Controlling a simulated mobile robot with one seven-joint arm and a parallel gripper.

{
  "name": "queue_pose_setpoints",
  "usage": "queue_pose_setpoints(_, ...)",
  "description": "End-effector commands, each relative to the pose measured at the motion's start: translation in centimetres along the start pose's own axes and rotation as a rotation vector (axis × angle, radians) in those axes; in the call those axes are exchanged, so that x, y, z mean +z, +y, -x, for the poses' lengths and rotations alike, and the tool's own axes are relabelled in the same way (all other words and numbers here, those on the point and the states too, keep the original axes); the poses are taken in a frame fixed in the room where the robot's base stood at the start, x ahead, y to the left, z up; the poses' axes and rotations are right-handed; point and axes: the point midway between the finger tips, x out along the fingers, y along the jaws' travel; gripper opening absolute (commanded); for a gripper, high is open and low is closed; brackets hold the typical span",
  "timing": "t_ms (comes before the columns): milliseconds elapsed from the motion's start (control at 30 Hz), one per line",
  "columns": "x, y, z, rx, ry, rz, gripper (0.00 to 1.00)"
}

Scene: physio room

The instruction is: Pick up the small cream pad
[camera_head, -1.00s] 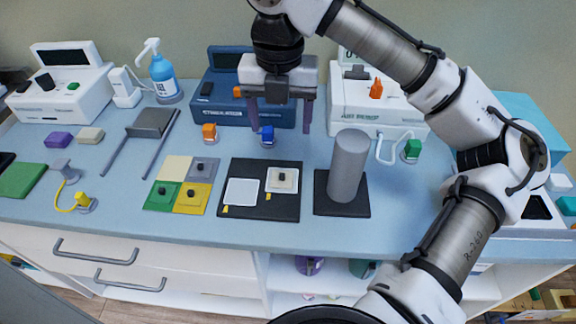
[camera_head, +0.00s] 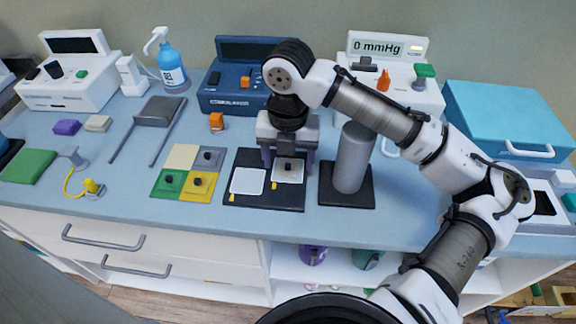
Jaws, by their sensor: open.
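A small cream pad (camera_head: 290,177) with a dark knob lies on the right pale square of the black board (camera_head: 240,203). My gripper (camera_head: 288,168) is open, pointing down over this pad, with one finger on either side of the knob. The gripper partly hides the pad, and I cannot tell whether the fingers touch it. Other cream things in view are a plain cream square (camera_head: 181,157) in the four-coloured set and a cream block (camera_head: 97,123) at the left.
A grey cylinder (camera_head: 352,160) on a black base stands close right of my gripper. A white square (camera_head: 248,181) lies on the board's left half. A blue device (camera_head: 225,92) and an orange plug (camera_head: 217,122) are behind. Free counter lies in front.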

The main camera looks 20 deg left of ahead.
Motion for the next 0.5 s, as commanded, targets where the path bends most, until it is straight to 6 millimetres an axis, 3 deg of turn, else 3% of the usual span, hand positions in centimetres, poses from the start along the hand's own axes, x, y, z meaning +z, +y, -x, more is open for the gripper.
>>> queue_pose_setpoints(200, 0.01, 0.01, -0.09, 0.0, 0.0, 0.0, 0.67)
queue_pose_setpoints(500, 0.01, 0.02, -0.06, 0.0, 0.0, 0.0, 0.28)
